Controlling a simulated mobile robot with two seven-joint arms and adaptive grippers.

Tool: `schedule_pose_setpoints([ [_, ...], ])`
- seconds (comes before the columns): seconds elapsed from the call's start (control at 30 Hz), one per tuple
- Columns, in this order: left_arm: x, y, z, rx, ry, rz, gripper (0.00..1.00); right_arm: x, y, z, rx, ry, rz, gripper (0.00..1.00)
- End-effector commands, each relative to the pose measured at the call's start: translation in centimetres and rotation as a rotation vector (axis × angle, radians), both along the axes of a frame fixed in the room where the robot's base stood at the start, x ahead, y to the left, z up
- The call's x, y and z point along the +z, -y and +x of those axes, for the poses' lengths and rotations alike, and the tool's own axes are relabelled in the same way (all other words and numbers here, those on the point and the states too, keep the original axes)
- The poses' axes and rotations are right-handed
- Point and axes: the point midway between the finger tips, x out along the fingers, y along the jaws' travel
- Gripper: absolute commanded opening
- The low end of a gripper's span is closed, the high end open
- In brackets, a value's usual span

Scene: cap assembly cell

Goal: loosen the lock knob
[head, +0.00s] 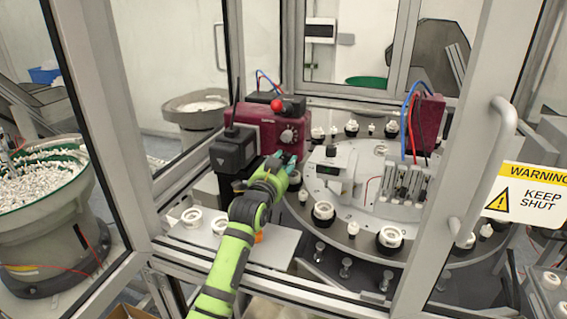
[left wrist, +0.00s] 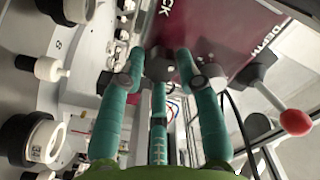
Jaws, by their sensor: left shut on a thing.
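The dark lock knob (left wrist: 160,66) sits on the dark red unit (left wrist: 215,30) beside lettering of which "CK" shows. My left gripper (left wrist: 160,80) has its teal fingers closed around this knob in the left wrist view. In the head view my left gripper (head: 286,161) reaches in from below to the lower front of the red unit (head: 262,130), and its fingers hide the knob there. A grey dial (head: 287,136) shows just above the fingers. My right gripper is not in view.
A lever with a red ball (left wrist: 295,122) stands out near the "DEPTH" lettering; the ball also shows in the head view (head: 277,105). A rotary table (head: 345,200) with several white fittings lies to the right. Door frame bars and a handle (head: 486,165) stand in front.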

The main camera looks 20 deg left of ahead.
Motion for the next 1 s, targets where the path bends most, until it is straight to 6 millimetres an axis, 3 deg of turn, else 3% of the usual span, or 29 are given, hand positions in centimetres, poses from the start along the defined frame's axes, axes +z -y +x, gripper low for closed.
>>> schedule_pose_setpoints([
  [0.37,0.28,0.12,0.00,-0.002,0.002,-0.103,0.01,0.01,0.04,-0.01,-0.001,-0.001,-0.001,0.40],
  [1.0,0.52,-0.02,0.01,-0.002,-0.014,-0.675,0.01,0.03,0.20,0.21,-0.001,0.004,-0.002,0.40],
])
